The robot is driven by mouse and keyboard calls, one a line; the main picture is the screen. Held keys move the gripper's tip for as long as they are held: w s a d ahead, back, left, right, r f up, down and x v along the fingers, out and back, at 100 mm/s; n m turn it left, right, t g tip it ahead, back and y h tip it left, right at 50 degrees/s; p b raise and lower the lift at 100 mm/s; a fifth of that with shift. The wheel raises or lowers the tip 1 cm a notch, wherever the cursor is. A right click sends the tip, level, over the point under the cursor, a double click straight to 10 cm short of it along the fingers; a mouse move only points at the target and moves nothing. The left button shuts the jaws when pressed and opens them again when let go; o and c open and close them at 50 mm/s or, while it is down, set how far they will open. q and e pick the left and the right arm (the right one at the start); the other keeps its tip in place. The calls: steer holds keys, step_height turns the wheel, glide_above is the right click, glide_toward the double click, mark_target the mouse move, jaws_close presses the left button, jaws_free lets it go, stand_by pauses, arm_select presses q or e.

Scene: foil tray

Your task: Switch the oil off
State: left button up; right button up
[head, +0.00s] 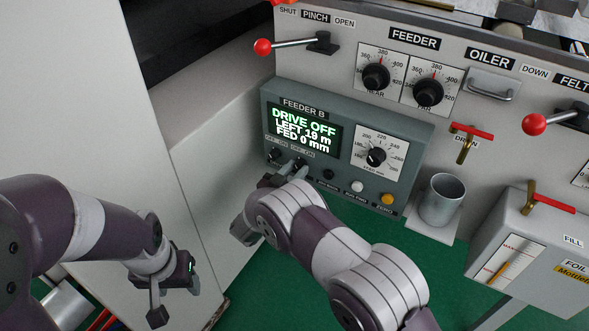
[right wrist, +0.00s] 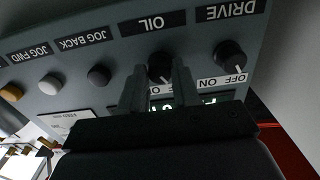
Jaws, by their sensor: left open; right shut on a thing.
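The feeder B box (head: 345,140) carries a lit display (head: 303,131) reading DRIVE OFF, LEFT 19 m, FED 0 mm. Below the display are the drive knob (head: 273,155) and the oil knob (head: 299,164). In the right wrist view, upside down, the oil knob (right wrist: 160,66) sits under the OIL label, between the fingers of my right gripper (right wrist: 160,88), which is shut on it. The fingers partly cover its OFF/ON scale, so its setting is unclear. The drive knob (right wrist: 230,54) points toward OFF. My left gripper (head: 172,298) is open and empty, low at the left.
Jog back (right wrist: 98,75) and jog forward (right wrist: 50,83) buttons sit beside the oil knob. A metal cup (head: 441,200) stands right of the box. Red-handled valves (head: 466,140), the foil box (head: 530,255) and lever knobs line the machine. Green floor lies below.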

stand_by(0.5)
steer(key=o, duration=1.1)
steer(key=shift+c, duration=0.2)
